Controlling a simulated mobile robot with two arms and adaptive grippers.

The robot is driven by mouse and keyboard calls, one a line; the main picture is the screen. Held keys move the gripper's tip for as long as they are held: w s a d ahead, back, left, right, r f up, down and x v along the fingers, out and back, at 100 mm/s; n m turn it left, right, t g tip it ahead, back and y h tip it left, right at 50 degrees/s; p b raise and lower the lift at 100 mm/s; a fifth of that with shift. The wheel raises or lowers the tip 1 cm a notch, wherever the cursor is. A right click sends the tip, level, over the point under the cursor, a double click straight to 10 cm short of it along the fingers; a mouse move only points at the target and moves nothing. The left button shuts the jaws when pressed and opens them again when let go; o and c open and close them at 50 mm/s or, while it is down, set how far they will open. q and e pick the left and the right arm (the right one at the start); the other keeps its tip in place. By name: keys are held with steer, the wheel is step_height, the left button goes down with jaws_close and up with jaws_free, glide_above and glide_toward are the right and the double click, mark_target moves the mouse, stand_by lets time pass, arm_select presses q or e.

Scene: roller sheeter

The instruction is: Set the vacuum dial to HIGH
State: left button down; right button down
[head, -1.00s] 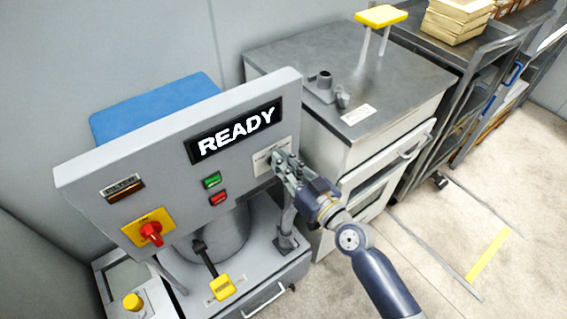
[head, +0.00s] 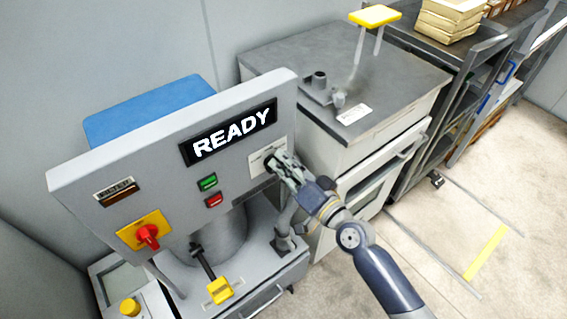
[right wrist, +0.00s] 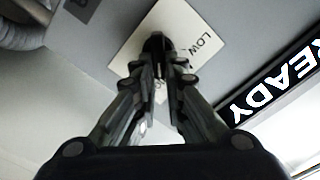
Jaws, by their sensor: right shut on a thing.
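The vacuum dial is a small dark knob on a pale label plate (head: 257,162) at the right end of the grey control panel (head: 105,155). My right gripper (head: 273,164) reaches it from the lower right, with its fingertips closed at the plate. In the right wrist view the fingers meet around the dark dial (right wrist: 157,43), over the plate (right wrist: 178,22) with the word LOW beside it. The fingers hide most of the dial, so its pointer setting cannot be read. My left gripper is not in view.
The panel also carries a READY display (head: 228,132), a green button (head: 207,181), a red button (head: 214,200) and a red switch (head: 148,236) on yellow. A yellow-handled lever (head: 219,290) stands below. A grey-topped cabinet (head: 330,75) stands close behind on the right.

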stand_by(0.5)
steer(key=c, duration=1.7)
jaws_free()
steer(key=shift+o, duration=0.2)
steer(key=v, duration=1.2)
steer(key=shift+f, duration=0.1)
